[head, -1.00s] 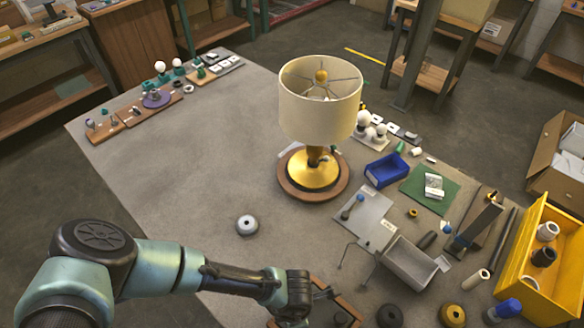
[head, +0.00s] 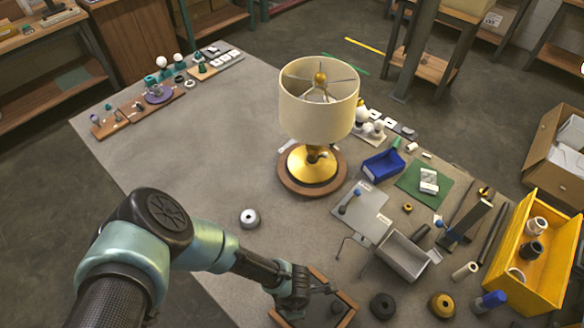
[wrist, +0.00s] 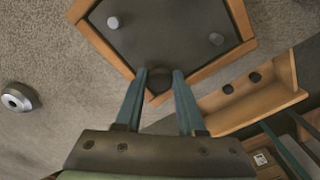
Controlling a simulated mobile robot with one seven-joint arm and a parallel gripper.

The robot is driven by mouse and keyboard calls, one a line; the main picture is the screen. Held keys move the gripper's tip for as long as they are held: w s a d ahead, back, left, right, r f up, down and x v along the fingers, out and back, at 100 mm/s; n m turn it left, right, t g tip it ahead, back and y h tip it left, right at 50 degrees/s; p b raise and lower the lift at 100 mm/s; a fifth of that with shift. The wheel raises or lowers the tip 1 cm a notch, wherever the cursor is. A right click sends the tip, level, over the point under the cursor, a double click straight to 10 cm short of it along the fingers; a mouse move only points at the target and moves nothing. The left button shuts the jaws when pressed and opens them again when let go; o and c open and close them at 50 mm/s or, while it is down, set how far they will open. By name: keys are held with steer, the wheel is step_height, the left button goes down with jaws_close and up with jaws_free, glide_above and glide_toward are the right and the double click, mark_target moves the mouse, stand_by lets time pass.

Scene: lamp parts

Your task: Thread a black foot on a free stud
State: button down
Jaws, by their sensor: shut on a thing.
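A dark panel with a wooden rim (wrist: 172,35) lies ahead of my gripper (wrist: 160,78) in the wrist view. My gripper is shut on a black foot (wrist: 160,83), held between the fingertips at the panel's near corner. Whether a stud is under this foot is hidden. In the head view the panel (head: 347,312) is at the bottom, partly covered by my wrist.
Beside the panel, a wooden tray (wrist: 285,85) holds two small black pieces (wrist: 228,88). A pale round part (head: 249,218) lies alone on the table. The lamp (head: 318,105) stands mid-table; a grey bin (head: 405,258) and yellow crate (head: 530,255) are right. The table's left half is mostly clear.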

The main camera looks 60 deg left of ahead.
steer(key=shift+s+d+m+p, duration=0.25)
steer(key=shift+m+p, duration=0.05)
steer(key=shift+p, duration=0.3)
steer(key=shift+s+d+f+p, duration=0.15)
steer(key=shift+p, duration=0.25)
steer(key=shift+m, duration=0.3)
steer(key=shift+m+p, duration=0.4)
steer(key=shift+p, duration=0.45)
steer(key=shift+m+p, duration=0.3)
steer(key=shift+p, duration=0.05)
steer(key=shift+m, duration=0.3)
steer(key=shift+a+m, duration=0.2)
steer(key=shift+m, duration=0.8)
